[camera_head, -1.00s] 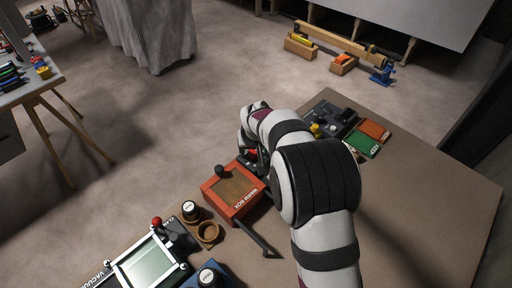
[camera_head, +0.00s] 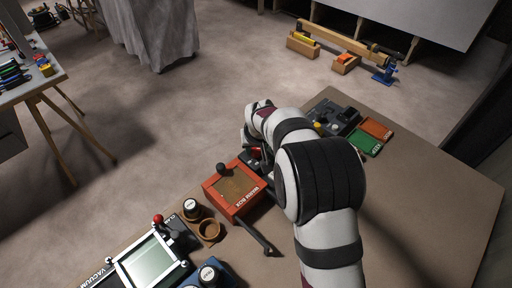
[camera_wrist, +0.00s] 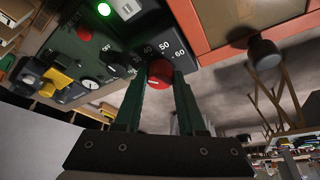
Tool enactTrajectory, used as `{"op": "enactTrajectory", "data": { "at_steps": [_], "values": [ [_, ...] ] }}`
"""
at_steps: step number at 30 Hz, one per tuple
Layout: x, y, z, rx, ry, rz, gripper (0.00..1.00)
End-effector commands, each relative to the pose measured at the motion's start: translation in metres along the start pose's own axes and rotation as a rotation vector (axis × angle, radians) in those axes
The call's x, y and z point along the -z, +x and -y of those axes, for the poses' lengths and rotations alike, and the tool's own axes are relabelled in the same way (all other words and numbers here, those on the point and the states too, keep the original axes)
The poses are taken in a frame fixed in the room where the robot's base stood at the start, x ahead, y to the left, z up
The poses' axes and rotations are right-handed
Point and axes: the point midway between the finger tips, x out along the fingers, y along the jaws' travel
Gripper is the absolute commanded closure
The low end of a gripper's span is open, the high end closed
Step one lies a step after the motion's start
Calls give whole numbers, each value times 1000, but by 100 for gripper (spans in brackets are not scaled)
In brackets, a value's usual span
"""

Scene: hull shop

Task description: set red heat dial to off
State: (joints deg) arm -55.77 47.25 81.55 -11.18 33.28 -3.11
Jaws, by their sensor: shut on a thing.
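The red heat dial (camera_wrist: 159,73) sits on a dark panel in the wrist view, below white printed numbers that include 40, 50 and 60. My gripper (camera_wrist: 158,84) has its two dark green fingers on either side of the dial and is shut on it. A small pale mark shows low on the dial; I cannot tell for sure which setting it points to. In the head view my arm hides most of the panel, and only a bit of red shows by my gripper (camera_head: 256,153).
An orange-red box (camera_head: 236,190) with a black knob stands close beside the panel. A green lamp (camera_wrist: 104,9) is lit, and a red button (camera_wrist: 84,33) and round gauge (camera_wrist: 90,84) are nearby. The bench's right side is clear.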

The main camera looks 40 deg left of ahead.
Motion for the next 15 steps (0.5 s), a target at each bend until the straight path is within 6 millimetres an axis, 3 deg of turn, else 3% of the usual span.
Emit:
{"op": "enactTrajectory", "data": {
  "at_steps": [15],
  "values": [
    [0,0,-3,144,-340,1,100]
  ]
}}
